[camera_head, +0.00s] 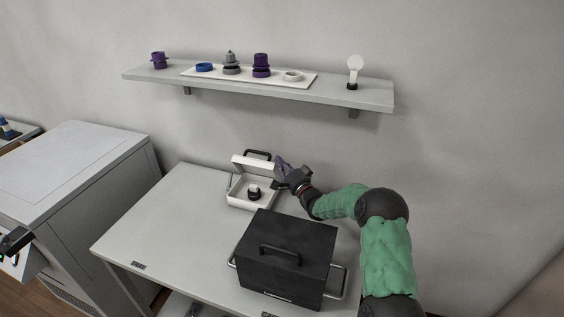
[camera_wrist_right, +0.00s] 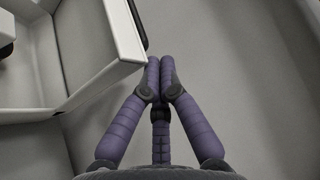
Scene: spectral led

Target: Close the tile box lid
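The white tile box (camera_head: 240,197) stands on the table near the wall, with a dark round piece (camera_head: 254,193) inside. Its white lid (camera_head: 256,166) is raised, with a black handle (camera_head: 258,154) at its top. My right gripper (camera_head: 281,168) is at the lid's right end, its purple fingers pointing up and left. In the right wrist view the fingertips (camera_wrist_right: 160,68) are together, with nothing visible between them, beside the lid's edge (camera_wrist_right: 122,30). I cannot tell whether they touch it.
A black case (camera_head: 285,262) with a top handle and side bars stands at the table's front right. A wall shelf (camera_head: 350,95) holds purple, blue and grey parts and a bulb-like piece. The left of the table (camera_head: 165,220) is clear.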

